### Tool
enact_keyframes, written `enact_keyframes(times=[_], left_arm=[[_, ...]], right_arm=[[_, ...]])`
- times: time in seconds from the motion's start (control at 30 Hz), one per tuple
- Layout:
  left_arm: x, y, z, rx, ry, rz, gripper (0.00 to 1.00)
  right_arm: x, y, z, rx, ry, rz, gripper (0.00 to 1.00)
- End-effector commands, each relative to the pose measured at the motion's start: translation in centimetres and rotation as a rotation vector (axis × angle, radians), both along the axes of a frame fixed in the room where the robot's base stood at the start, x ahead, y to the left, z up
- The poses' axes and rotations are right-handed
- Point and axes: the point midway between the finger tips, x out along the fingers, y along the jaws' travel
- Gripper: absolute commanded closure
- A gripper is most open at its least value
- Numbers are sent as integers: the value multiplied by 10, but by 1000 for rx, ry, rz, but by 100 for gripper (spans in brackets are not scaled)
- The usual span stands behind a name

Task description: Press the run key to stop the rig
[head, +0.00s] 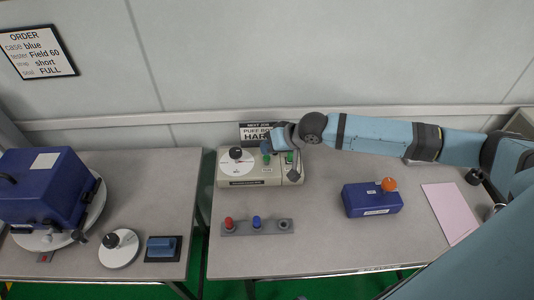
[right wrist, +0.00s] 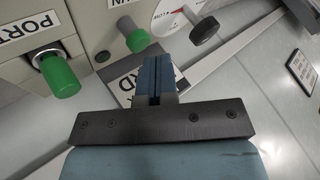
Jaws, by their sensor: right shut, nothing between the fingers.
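The rig is a beige box (head: 228,180) at the back of the right table, with a white dial on its left part and green keys on its right part. In the right wrist view, one green key (right wrist: 137,40) has a partly cut-off label that appears to end in "UN". Another green key (right wrist: 60,76) stands by a "PORT" label. My right gripper (right wrist: 158,60) is shut and empty, its blue fingertips beside the first key, seemingly apart from it. In the head view it hangs over the box's back edge and partly covers the keys. My left gripper is out of view.
A blue box with an orange knob (head: 389,184), a pink sheet (head: 450,212) and a grey strip with red and blue pegs (head: 270,228) lie on the right table. A blue case (head: 45,195) and a round dial (head: 118,250) are on the left table. A sign stands behind the rig.

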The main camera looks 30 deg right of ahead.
Motion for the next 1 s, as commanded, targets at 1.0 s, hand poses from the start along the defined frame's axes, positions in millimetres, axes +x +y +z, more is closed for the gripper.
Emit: enact_keyframes(times=[1.0], left_arm=[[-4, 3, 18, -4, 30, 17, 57]], right_arm=[[0, 0, 39, 1, 1, -1, 100]])
